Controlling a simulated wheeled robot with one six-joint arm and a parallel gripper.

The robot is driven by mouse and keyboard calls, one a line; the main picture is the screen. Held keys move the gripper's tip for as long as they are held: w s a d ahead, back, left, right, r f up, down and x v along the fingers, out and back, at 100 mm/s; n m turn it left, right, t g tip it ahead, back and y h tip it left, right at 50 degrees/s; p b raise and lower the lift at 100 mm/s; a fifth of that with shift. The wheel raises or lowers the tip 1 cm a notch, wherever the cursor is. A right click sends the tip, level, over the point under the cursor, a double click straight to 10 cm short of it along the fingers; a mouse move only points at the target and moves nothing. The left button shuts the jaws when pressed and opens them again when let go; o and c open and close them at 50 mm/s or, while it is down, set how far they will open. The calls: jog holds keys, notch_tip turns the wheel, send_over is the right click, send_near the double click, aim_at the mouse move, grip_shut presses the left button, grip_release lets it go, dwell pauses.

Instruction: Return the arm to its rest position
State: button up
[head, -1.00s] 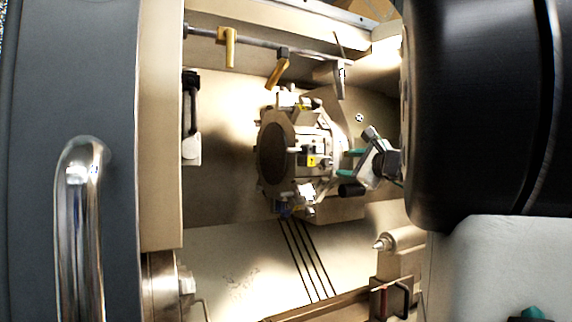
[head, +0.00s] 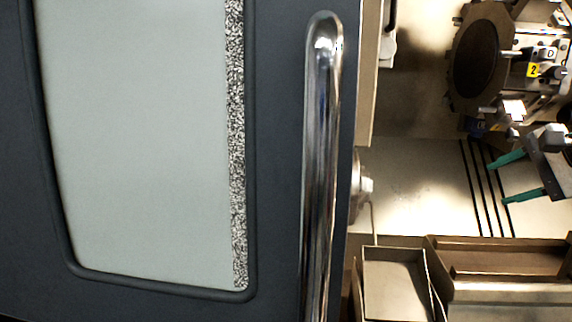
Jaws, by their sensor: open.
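My gripper (head: 500,179) is at the right edge of the head view, in the opening of the turning machine. Its two green-tipped fingers point left and stand apart, with nothing between them. It is in front of the machine's interior, below the tool turret (head: 482,58). The rest of my arm is cut off by the right edge of the picture.
The machine's dark door (head: 275,295) with its pale window (head: 140,140) fills the left half. A chrome vertical handle (head: 320,170) stands out from it. A metal tray (head: 395,285) lies at the bottom of the opening.

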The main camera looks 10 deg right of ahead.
jog(key=s+a+f+n+g+h, duration=0.1)
jog(key=s+a+f+n+g, duration=0.3)
jog(key=s+a+f+n, duration=0.2)
jog(key=s+a+f+n+g+h, duration=0.1)
jog(key=s+a+f+n+g, duration=0.2)
jog(key=s+a+n, duration=0.6)
jog(key=shift+a+f+n+g+h, duration=0.3)
jog(key=shift+a+f+n+g, duration=0.1)
jog(key=shift+a+f, duration=1.15)
jog(key=shift+a+r, duration=0.15)
jog(key=shift+r, duration=0.05)
